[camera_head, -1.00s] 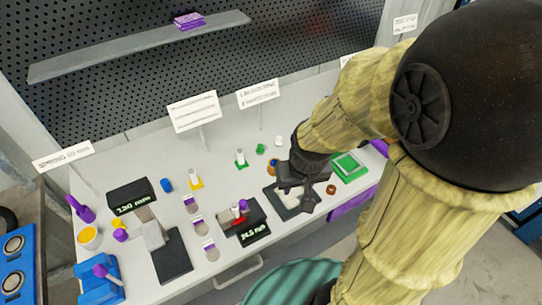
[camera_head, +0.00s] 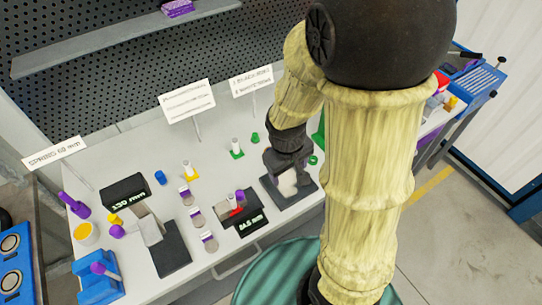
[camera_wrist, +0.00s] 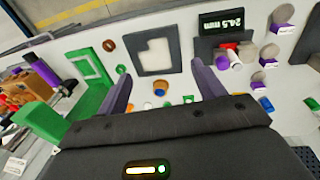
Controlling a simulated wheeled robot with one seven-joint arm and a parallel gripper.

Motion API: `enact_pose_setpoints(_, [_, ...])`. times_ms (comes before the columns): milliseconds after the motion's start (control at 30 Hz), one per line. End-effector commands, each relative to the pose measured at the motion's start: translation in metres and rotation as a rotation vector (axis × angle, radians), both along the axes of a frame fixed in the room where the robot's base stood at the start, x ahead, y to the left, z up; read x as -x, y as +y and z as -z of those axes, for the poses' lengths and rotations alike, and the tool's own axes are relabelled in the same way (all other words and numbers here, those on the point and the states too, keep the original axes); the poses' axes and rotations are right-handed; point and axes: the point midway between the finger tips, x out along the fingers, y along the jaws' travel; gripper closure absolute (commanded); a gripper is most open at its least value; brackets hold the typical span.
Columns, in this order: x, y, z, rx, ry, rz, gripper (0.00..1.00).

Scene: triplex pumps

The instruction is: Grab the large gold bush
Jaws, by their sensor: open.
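My gripper (camera_wrist: 161,76) is open and empty, its two purple-grey fingers spread apart in the wrist view. A small gold-orange bush (camera_wrist: 160,89) with blue in its middle lies on the bench between and beyond the fingers, not touching them as far as I can see. A copper-brown ring (camera_wrist: 109,45) lies further off to the left. I cannot tell for sure from size which is the large gold bush. In the head view my dark gripper (camera_head: 288,160) hangs over the bench and both rings are hidden or too small to tell.
A dark tray with a pale block (camera_wrist: 153,55) lies just beyond. A green frame (camera_wrist: 88,66) is at left in the wrist view. White sign cards (camera_head: 187,105) rise at the bench's back.

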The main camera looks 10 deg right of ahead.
Motion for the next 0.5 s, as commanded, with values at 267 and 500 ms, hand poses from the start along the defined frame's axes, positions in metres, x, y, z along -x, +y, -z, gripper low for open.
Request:
enact_pose_setpoints(267, [-0.031, -0.001, 0.049, 0.326, 0.2, -0.512, 0.32])
enact_pose_setpoints(500, [-0.072, 0.004, 0.072, 0.672, 0.339, -0.972, 0.32])
